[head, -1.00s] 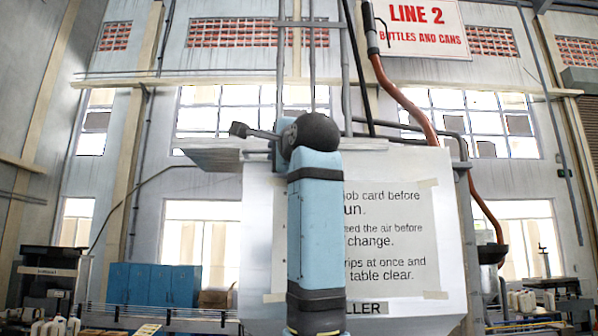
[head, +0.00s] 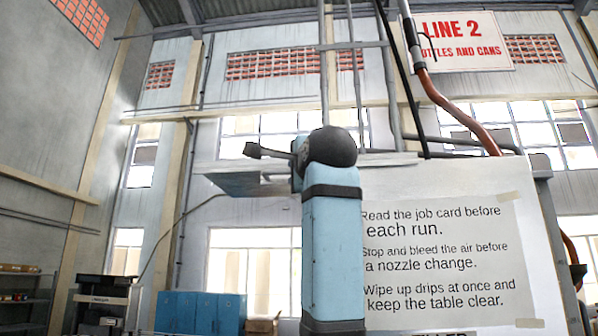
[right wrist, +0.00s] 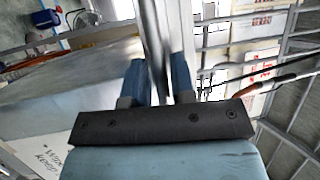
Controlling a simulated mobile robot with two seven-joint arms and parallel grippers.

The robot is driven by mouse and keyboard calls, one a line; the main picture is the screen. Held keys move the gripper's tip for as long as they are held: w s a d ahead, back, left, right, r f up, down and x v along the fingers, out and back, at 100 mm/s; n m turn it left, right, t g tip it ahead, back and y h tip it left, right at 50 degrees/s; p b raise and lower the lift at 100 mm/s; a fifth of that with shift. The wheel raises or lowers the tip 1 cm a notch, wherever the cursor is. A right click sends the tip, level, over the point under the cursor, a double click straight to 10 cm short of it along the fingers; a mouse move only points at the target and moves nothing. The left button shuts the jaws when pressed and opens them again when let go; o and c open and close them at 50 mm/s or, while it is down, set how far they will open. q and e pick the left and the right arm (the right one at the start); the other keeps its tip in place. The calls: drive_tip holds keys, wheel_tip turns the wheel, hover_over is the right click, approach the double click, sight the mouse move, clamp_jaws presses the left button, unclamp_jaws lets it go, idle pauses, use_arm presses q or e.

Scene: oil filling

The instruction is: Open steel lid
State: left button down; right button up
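No steel lid can be made out in either view. In the right wrist view my right gripper (right wrist: 159,62) has its two blue fingers apart. A grey metal post or bar (right wrist: 155,22) shows in the gap between them; I cannot tell whether it is held or stands behind. In the head view a light blue arm part of mine with a dark rounded top stands upright in the middle, and no gripper fingers can be made out there. My left gripper is not seen.
A pale panel with a printed instruction card (head: 440,260) stands right behind my arm part. Blue lockers (head: 200,312) and a shelf rack (head: 25,300) stand far back. An orange-brown hose (head: 455,115) hangs at the right.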

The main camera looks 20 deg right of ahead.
drive_tip(key=shift+o, duration=0.8)
drive_tip(key=b+v, duration=0.4)
drive_tip(key=v, duration=1)
drive_tip(key=shift+w+d, duration=0.1)
drive_tip(key=shift+w, duration=0.05)
